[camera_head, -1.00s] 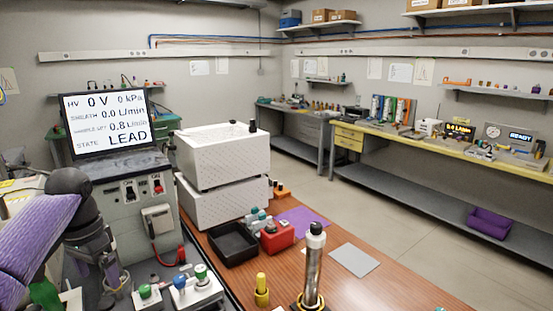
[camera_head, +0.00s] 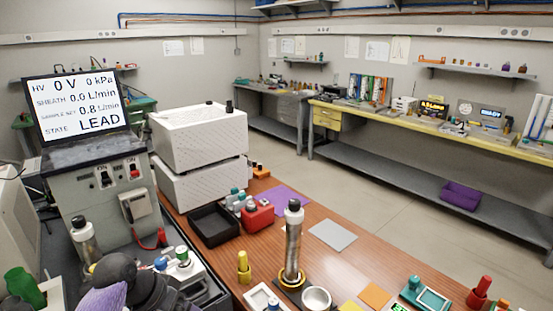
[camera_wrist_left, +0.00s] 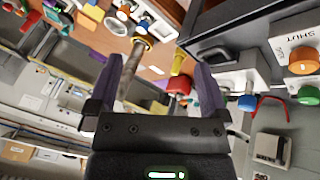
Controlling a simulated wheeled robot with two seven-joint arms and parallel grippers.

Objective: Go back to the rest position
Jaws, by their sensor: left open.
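My left gripper (camera_wrist_left: 158,75) is open in the left wrist view, with two purple fingers spread and nothing held between them. A metal cylinder (camera_wrist_left: 132,75) shows beyond the fingers, apart from them. A silver cylinder with a dark cap (camera_head: 293,245) stands upright on the wooden table. A similar one (camera_head: 85,243) stands by the grey instrument (camera_head: 80,190). The instrument's screen (camera_head: 78,106) reads 0 V, 0 kPa and LEAD. My right gripper is not in view.
Knobs (camera_head: 183,257) lie close to my left arm. A grey sheet (camera_head: 333,235) lies flat. The floor (camera_head: 385,205) beyond is clear.

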